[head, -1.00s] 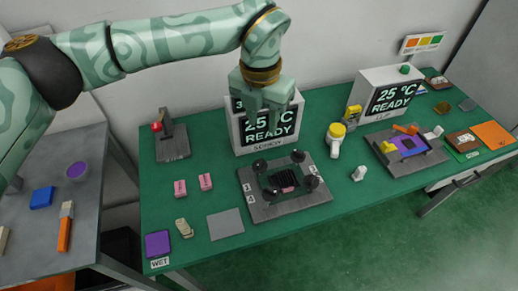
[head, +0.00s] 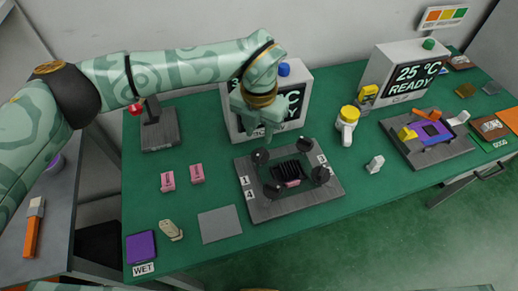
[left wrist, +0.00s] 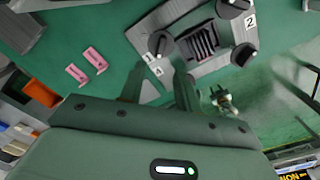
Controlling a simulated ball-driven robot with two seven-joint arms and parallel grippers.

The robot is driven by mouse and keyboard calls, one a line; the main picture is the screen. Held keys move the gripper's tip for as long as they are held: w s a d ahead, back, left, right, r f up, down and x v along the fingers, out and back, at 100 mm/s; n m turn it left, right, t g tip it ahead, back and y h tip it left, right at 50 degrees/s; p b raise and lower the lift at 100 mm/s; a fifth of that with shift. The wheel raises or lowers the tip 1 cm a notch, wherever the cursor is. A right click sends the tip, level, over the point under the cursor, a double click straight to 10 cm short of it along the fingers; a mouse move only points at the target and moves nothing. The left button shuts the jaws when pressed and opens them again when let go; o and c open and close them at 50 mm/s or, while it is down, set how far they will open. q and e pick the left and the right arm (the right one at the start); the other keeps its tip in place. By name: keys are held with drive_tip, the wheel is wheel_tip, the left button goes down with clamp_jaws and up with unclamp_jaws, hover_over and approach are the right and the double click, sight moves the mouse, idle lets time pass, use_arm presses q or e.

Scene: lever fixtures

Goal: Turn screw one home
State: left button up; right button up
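The screw fixture is a grey plate (head: 255,212) with a black knob near each corner and a dark ribbed block (head: 289,171) in the middle. Screw one looks to be the back-left black knob (head: 261,157), by the label 1; it also shows in the left wrist view (left wrist: 161,44). My left gripper (head: 260,138) points down just above and behind that knob. In the left wrist view its two fingers (left wrist: 160,76) stand apart with nothing between them. My right gripper is not clearly in view.
A white READY display box (head: 293,117) stands close behind my left gripper. Two pink blocks (head: 168,181) and a grey square (head: 220,224) lie left of the fixture. A white-and-yellow bottle-like object (head: 347,122) and a second fixture (head: 455,149) are to the right.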

sight(259, 153)
use_arm(q)
wheel_tip(259, 153, down, 8)
drive_tip(key=shift+r+b, duration=0.1)
drive_tip(key=shift+b, duration=0.5)
clamp_jaws()
